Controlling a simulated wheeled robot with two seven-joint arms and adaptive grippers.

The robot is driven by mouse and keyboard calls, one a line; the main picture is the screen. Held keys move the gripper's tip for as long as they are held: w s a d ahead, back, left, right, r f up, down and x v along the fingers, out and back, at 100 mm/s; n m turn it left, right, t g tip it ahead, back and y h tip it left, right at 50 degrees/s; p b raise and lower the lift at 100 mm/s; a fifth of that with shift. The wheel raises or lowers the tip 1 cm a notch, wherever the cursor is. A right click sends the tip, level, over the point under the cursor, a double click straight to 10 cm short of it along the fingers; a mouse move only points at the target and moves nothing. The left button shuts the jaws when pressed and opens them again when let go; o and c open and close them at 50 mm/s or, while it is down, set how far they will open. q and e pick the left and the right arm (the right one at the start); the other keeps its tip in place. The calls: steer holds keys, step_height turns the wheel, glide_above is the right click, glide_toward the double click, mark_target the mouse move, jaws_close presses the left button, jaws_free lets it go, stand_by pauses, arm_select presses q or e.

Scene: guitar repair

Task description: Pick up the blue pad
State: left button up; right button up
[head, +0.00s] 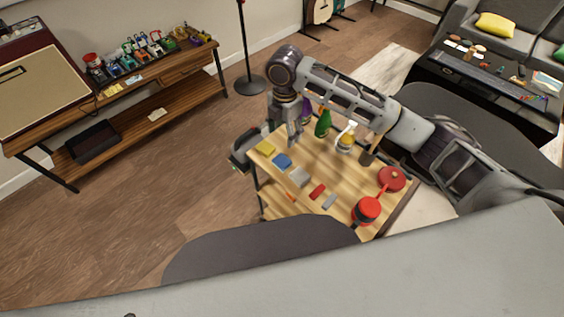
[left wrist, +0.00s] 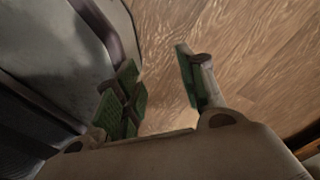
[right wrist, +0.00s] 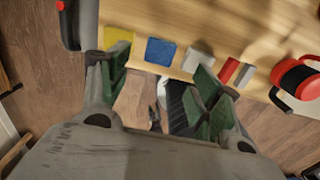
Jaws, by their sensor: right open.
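The blue pad (head: 282,160) lies flat on the wooden top of a small cart (head: 322,172), between a yellow pad (head: 265,148) and a grey pad (head: 299,177). In the right wrist view the blue pad (right wrist: 160,51) lies near the cart edge, beyond the open fingers. In the right wrist view my right gripper (right wrist: 157,88) is open and empty. My left gripper (left wrist: 157,88) is open and empty above the floor; it is outside the head view.
A red block (head: 317,191), a small grey block (head: 330,201) and red round items (head: 367,210) sit farther along the cart. A green bottle (head: 323,124) and a white-and-yellow bottle (head: 346,138) stand at its back.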

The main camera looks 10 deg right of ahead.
glide_above(285, 158)
step_height(285, 158, down, 8)
steer(key=shift+w+a+r, duration=0.1)
steer(key=shift+w, duration=0.05)
steer(key=shift+f, duration=0.75)
step_height(285, 158, down, 4)
steer(key=shift+r, duration=0.2)
steer(key=shift+f, duration=0.45)
steer(key=c, duration=0.5)
arm_select(q)
steer(key=shift+s+a+f, duration=0.15)
steer(key=shift+s, duration=0.35)
steer(key=shift+s+a+f, duration=0.1)
steer(key=shift+s+f, duration=0.05)
steer(key=shift+s, duration=0.35)
arm_select(e)
steer(key=shift+c, duration=0.2)
